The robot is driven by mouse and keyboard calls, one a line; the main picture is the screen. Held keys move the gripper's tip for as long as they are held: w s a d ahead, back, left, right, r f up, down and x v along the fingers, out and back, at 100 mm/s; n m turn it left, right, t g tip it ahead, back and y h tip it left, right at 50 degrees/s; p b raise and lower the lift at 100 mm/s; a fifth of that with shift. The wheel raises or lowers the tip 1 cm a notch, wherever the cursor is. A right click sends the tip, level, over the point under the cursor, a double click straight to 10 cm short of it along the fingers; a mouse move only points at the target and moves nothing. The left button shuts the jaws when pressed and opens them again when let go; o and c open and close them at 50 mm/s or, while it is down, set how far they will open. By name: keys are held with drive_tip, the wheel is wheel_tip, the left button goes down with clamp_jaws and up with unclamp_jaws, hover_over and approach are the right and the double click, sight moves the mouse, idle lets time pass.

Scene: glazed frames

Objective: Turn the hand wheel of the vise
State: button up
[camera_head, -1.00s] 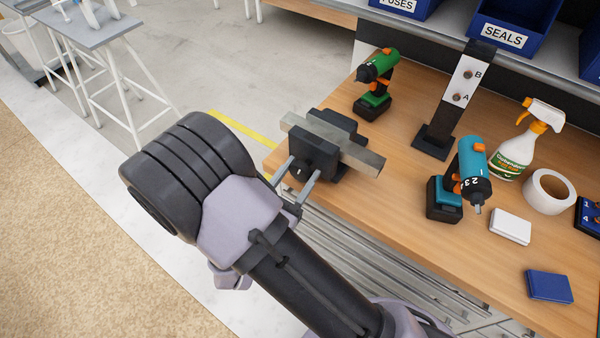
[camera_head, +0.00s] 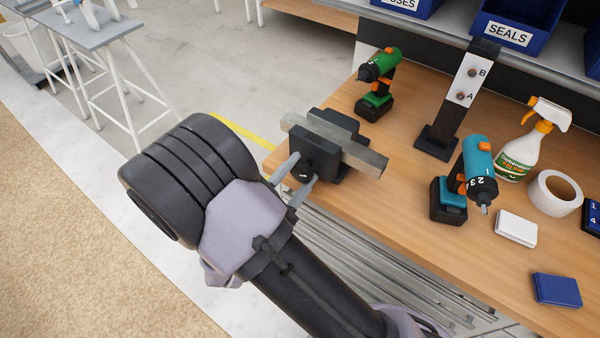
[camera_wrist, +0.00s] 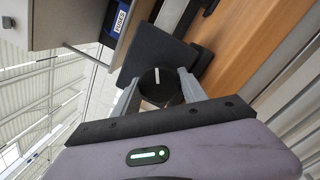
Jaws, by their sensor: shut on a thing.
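The vise (camera_head: 318,150) is dark with a light grey metal bar clamped across it, at the left end of the wooden bench. Its hand wheel (camera_head: 304,169) is a small round black knob on the near face. In the wrist view the hand wheel (camera_wrist: 158,87) shows a white mark pointing nearly straight up. My gripper (camera_head: 293,175) is at the near side of the vise, one finger on each side of the wheel, shut on it. In the wrist view my gripper (camera_wrist: 160,93) also holds the wheel between its fingers. The finger contact itself is partly hidden.
A green drill (camera_head: 378,85) stands behind the vise, and a teal drill (camera_head: 463,185) stands to its right. A black post (camera_head: 446,123) with marks A and B rises between them. A spray bottle (camera_head: 520,150) and white tape roll (camera_head: 555,193) are farther right.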

drive_tip(key=shift+m, duration=0.3)
drive_tip(key=o, duration=1.3)
drive_tip(key=shift+a, duration=0.1)
drive_tip(key=shift+s, duration=0.1)
drive_tip(key=p+v, duration=0.3)
drive_tip(key=v, duration=1.4)
drive_tip(key=shift+s+a+p, duration=0.1)
drive_tip(key=shift+s+p, duration=0.05)
drive_tip(key=shift+p, duration=0.25)
